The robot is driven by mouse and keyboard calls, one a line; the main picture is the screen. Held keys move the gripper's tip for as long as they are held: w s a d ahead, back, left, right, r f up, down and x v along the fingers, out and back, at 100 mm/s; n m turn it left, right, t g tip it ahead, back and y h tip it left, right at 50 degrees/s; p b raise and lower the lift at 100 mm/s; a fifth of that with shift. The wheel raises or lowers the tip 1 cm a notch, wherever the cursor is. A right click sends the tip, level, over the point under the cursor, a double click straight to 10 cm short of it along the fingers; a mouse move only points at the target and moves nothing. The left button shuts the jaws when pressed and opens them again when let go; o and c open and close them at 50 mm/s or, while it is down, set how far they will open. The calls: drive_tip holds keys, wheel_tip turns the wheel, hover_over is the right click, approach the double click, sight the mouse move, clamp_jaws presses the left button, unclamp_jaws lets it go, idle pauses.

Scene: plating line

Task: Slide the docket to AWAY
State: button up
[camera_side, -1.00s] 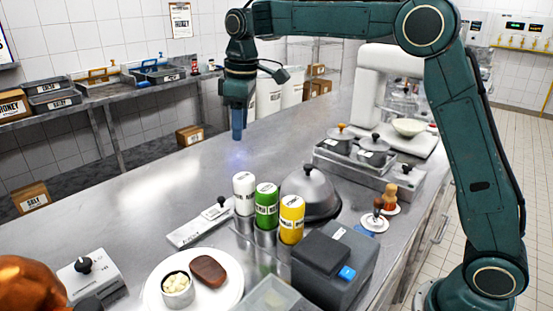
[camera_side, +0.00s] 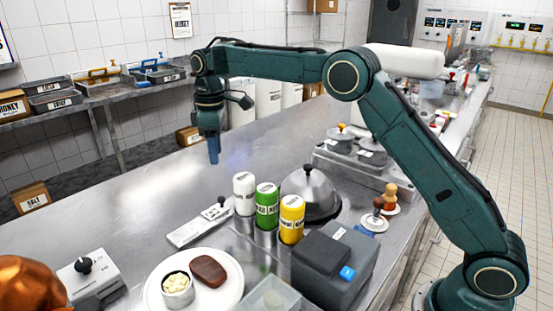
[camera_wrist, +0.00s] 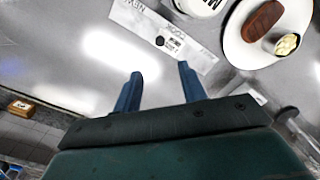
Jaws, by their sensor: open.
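A pale docket rail (camera_side: 195,228) lies on the steel counter left of the bottles. The docket (camera_side: 216,211), a small white piece with a black knob, stands toward the rail's far right end in the side view. In the wrist view the rail (camera_wrist: 200,58) runs diagonally with partly readable lettering, and the black knob (camera_wrist: 160,41) shows just beyond my fingertips. I cannot read AWAY. My gripper (camera_side: 213,160), also in the wrist view (camera_wrist: 160,70), is open and empty, pointing down above the counter, beyond the rail and apart from it.
White, green (camera_side: 266,205) and yellow bottles stand close right of the rail, with a steel dome (camera_side: 311,190) behind. A plate (camera_side: 232,285) with food is in front. A knobbed box (camera_side: 90,276) is at front left. The counter beyond the rail is clear.

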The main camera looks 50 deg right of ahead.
sight(221, 198)
wheel_tip(221, 198, down, 13)
drive_tip(key=shift+f, duration=0.15)
idle(0.5)
clamp_jaws()
